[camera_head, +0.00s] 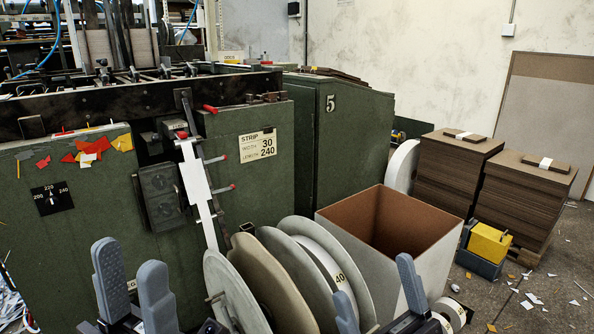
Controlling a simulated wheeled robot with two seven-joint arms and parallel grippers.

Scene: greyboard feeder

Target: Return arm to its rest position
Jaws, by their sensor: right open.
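My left gripper (129,258) is at the bottom left, in front of the green machine. Its two grey-blue fingers point up and stand apart with nothing seen between them. My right gripper (374,279) is at the bottom centre, in front of the reels and the open box. Its two fingers are spread wide and hold nothing. The lower parts of both grippers and most of both arms are cut off by the bottom edge of the picture.
The green machine (100,215) fills the left. Large strip reels (263,280) stand before it. An open-topped box (440,262) is right of them. Brown board stacks (455,185) and a yellow-topped unit (490,245) stand further right. Paper scraps litter the floor.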

